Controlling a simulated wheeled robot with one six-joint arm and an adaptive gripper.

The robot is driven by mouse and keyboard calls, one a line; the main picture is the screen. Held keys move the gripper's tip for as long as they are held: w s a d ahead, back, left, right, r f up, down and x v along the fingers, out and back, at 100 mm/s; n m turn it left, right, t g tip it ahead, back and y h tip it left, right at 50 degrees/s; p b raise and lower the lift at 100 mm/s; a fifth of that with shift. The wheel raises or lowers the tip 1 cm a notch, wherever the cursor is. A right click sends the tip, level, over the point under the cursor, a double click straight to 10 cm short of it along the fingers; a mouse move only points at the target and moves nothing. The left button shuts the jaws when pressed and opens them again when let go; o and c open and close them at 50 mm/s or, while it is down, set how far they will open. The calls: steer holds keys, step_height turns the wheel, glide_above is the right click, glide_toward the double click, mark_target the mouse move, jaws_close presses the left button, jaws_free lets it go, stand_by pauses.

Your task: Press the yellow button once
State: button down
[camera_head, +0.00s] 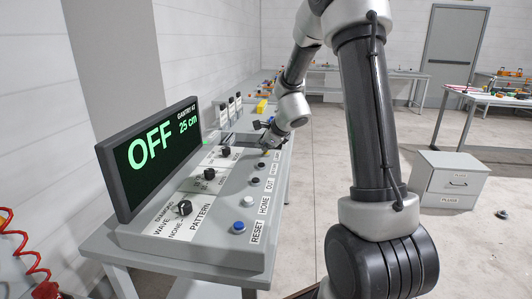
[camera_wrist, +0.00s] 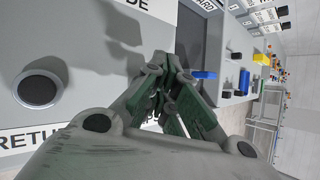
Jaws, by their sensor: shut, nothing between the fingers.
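The grey control console (camera_head: 215,228) has a row of round buttons along its right side. The near ones are a blue button (camera_head: 239,226) and a pale button (camera_head: 248,200), with dark buttons (camera_head: 254,180) farther along. I cannot clearly make out the yellow button; my gripper and wrist cover part of the far end of the row. My gripper (camera_head: 268,143) is low over that far part of the console. In the wrist view its fingers (camera_wrist: 165,75) are closed together and empty. I cannot tell whether the fingertips touch the console. A large dark round button (camera_wrist: 38,90) shows at left there.
A tilted display (camera_head: 155,150) reads "OFF" and "25 cm". Black knobs (camera_head: 184,208) stand beside the button row. A yellow block (camera_head: 262,106) lies beyond my gripper; it also shows in the wrist view (camera_wrist: 262,59).

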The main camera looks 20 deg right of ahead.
mark_target(264, 153)
stand_by(0.3)
steer(key=shift+r, duration=0.85)
steer(key=shift+r, duration=2.5)
